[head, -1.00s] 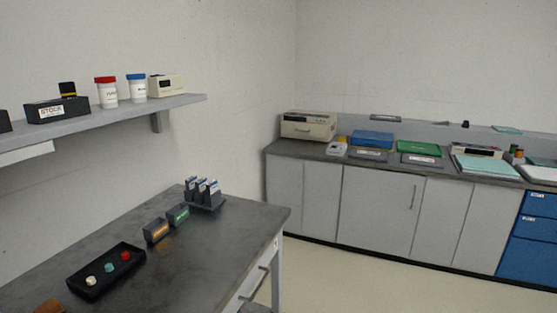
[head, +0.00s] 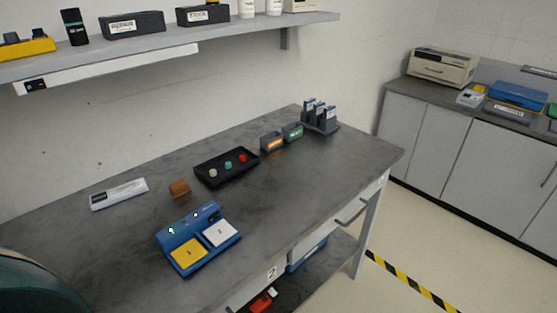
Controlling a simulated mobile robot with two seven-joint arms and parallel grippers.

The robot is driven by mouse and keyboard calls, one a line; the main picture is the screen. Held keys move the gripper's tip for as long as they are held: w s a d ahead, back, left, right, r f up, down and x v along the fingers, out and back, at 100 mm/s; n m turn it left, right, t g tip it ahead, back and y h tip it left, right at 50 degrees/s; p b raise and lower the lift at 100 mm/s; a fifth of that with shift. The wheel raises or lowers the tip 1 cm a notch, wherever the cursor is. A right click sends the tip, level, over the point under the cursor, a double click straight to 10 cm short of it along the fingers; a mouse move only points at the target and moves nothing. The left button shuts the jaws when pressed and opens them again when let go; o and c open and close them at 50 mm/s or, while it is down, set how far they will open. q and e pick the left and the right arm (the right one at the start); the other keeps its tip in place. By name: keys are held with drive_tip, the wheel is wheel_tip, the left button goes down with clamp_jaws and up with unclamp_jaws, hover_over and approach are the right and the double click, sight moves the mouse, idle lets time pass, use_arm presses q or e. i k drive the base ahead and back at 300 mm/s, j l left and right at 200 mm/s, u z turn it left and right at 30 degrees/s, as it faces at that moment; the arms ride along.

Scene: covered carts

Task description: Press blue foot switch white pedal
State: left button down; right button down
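The blue foot switch (head: 208,217) lies on the dark grey bench near its front edge, left of centre in the head view. It has two square pedals on its top, a white pedal (head: 221,232) on the right and a yellow pedal (head: 188,255) on the left. Small lights show along its back part. Nothing covers the white pedal. Neither of my grippers shows in this view.
A shelf (head: 230,31) hangs above. A dark rounded shape (head: 35,285) fills the lower left corner.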

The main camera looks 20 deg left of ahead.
sight(218, 234)
drive_tip(key=u, duration=1.15)
